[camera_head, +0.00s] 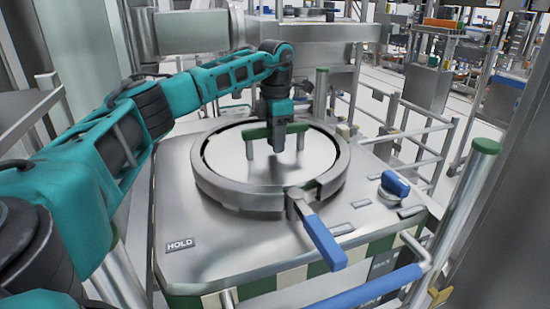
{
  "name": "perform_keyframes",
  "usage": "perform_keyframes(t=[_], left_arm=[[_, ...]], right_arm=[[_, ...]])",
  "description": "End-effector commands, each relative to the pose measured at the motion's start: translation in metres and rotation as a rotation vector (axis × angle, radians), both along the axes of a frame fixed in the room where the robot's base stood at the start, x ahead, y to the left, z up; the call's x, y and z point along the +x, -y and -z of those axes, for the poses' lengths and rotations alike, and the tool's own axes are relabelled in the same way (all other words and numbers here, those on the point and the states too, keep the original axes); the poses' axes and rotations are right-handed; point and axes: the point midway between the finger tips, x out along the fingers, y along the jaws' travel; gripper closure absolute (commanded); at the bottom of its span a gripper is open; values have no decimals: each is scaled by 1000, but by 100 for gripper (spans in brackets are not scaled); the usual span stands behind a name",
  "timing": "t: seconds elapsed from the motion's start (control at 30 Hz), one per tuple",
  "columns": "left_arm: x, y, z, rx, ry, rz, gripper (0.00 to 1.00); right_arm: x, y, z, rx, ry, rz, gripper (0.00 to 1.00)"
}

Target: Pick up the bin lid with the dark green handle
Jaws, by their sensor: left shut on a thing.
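The round metallic bin lid (232,176) sits within the raised metal ring (240,196) on top of the bin. Its dark green handle (257,134) stands up near the lid's far side. My left gripper (280,145) points down over the middle of the handle and is shut on it. The gripper's wrist and fingers cover the handle's middle part. The lid looks level and appears within the ring; I cannot tell whether any gap lies under it. My right gripper is not in view.
A latch with a blue lever (323,242) sticks out from the ring's front. A blue knob (395,184) stands on the bin top's right. Metal rails with a green-capped post (485,147) flank the right side. A blue bar (365,290) crosses the front.

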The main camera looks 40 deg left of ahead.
Motion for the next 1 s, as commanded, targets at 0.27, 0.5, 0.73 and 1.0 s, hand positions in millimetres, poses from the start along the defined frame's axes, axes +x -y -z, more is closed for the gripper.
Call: perform_keyframes(t=[0.27, 0.5, 0.73, 1.0], left_arm=[[0, 0, 0, 0, 0, 0, 100], [0, 0, 0, 0, 0, 0, 100], [0, 0, 0, 0, 0, 0, 100], [0, 0, 0, 0, 0, 0, 100]], right_arm=[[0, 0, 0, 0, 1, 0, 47], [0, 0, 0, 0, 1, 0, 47], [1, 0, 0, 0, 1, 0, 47], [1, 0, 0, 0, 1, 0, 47]])
